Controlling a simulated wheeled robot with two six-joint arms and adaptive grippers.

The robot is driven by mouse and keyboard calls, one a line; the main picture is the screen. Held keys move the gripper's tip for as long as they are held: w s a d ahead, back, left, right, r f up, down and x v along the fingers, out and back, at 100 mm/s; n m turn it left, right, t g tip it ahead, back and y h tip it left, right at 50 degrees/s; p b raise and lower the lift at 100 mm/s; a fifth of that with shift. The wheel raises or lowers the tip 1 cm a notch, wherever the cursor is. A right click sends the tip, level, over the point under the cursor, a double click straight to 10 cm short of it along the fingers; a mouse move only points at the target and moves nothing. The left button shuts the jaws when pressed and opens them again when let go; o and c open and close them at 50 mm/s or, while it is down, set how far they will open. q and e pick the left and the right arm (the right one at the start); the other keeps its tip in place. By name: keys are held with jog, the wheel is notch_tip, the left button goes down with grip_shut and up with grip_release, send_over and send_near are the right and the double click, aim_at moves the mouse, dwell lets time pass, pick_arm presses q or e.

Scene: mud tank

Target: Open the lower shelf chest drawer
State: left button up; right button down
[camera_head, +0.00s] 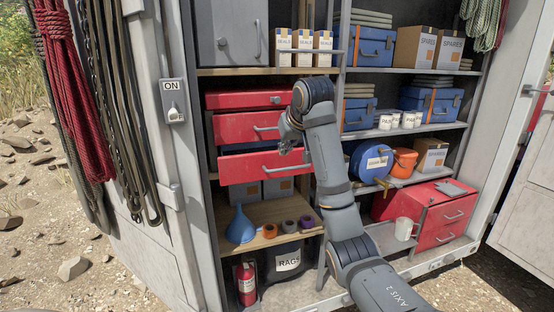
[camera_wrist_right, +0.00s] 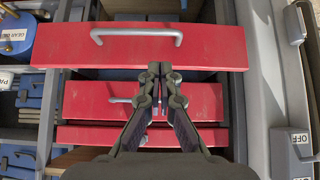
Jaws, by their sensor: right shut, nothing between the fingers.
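A red three-drawer chest stands on the left side of the shelves. Its lowest drawer (camera_head: 262,168) has a grey bar handle and sticks out past the drawers above, with a dark gap over its front. In the wrist view, which is upside down, this drawer front (camera_wrist_right: 215,48) is at the top. The middle drawer (camera_head: 232,130) and top drawer (camera_head: 235,101) are above it. My right gripper (camera_head: 287,143) is shut and empty in front of the chest; its fingertips (camera_wrist_right: 160,69) overlap the lowest drawer's edge in the picture, and contact is unclear. My left gripper is out of view.
A red two-drawer chest (camera_head: 437,224) sits at lower right, with a white cup (camera_head: 403,229) before it. A blue funnel (camera_head: 240,226) and tape rolls lie on the wooden shelf (camera_head: 262,212) below the drawers. A grey upright is beside the switch (camera_head: 173,100).

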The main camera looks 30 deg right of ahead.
aim_at(277, 163)
jog(key=p+x, duration=0.4)
jog(key=x, duration=0.5)
jog(key=shift+w+f+p, duration=0.2)
jog(key=shift+w+p, duration=0.05)
jog(key=shift+p, duration=0.05)
jog(key=shift+w+d+f, duration=0.15)
jog(key=shift+w+f, duration=0.15)
jog(key=shift+f, duration=0.15)
